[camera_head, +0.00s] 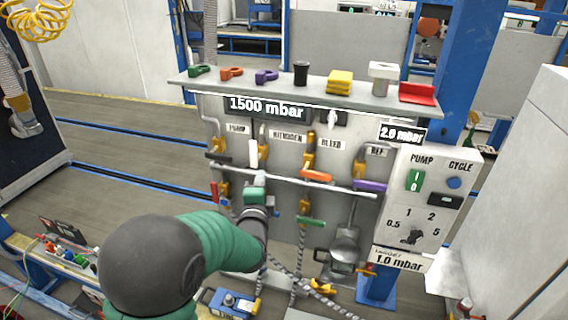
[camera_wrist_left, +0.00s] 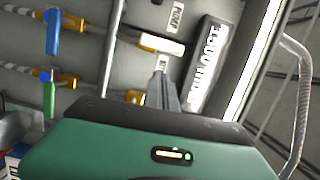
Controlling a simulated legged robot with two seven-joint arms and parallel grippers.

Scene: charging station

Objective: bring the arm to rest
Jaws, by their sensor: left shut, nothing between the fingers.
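My left arm, green with a dark wrist, comes in from the lower left in the head view. Its gripper (camera_head: 256,183) is in front of the valve panel (camera_head: 285,215), below the white valve handle (camera_head: 253,152). In the left wrist view the grey fingers (camera_wrist_left: 163,85) are together with nothing between them. They point toward the panel, near the white handle (camera_wrist_left: 160,43) and the 1500 mbar display (camera_wrist_left: 212,65). Whether the fingers touch the panel cannot be told. My right gripper is not in view.
A shelf (camera_head: 300,93) with coloured clamps and caps tops the panel. An orange handle (camera_head: 316,176), a purple handle (camera_head: 370,186) and a green handle (camera_head: 311,222) stick out to the right. A pump control box (camera_head: 432,205) stands at the right. Open floor (camera_head: 120,150) lies left.

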